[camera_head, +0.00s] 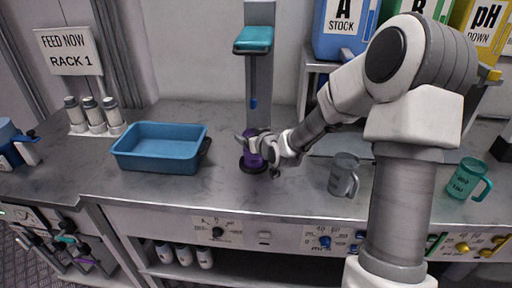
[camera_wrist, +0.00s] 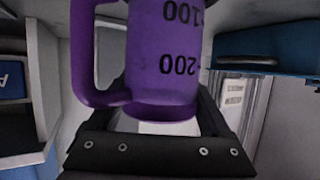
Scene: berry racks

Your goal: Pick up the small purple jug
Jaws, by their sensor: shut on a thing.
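The small purple jug (camera_head: 254,158) is at the middle of the grey counter, above or on a dark round base under the dispenser stand. I cannot tell whether it touches the base. In the wrist view the jug (camera_wrist: 165,55) is close, with its handle at the left and the marks 100 and 200 upside down. My gripper (camera_head: 262,150) is shut on the jug, coming from the right. In the wrist view its dark fingers (camera_wrist: 165,118) flank the jug body. The fingers partly hide the jug in the head view.
A blue tray (camera_head: 160,148) stands left of the jug. A grey jug (camera_head: 344,175) and a teal jug (camera_head: 468,178) stand to the right. The dispenser stand (camera_head: 260,80) rises behind. White bottles (camera_head: 92,115) stand at the back left. The counter's front middle is clear.

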